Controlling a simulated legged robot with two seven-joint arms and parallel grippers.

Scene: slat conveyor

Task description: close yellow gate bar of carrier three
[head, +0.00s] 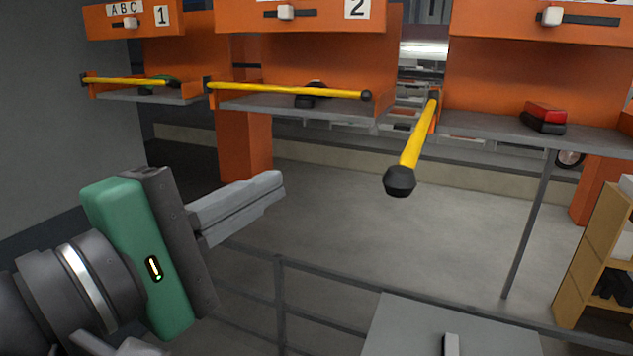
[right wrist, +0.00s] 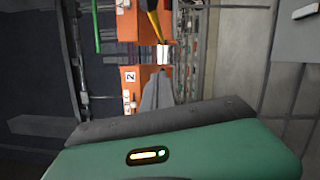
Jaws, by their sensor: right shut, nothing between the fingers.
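The third carrier (head: 540,80), orange with a grey shelf, hangs at the right; its number is out of frame. Its yellow gate bar (head: 418,137) is swung out from the left post toward me, ending in a black knob (head: 400,181). The shelf front is open. A yellow bar also shows in the right wrist view (right wrist: 155,25). My right gripper (head: 280,182), green and grey, has its fingers together and empty, left of the knob and apart from it. Its fingers show in the right wrist view (right wrist: 157,88). My left gripper is not in view.
Carriers one (head: 165,45) and two (head: 300,65) have their yellow bars across their fronts. A red and black item (head: 544,117) sits on the third shelf. A grey railing (head: 280,300), a grey tabletop (head: 400,325) and a wooden shelf unit (head: 595,250) stand lower down.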

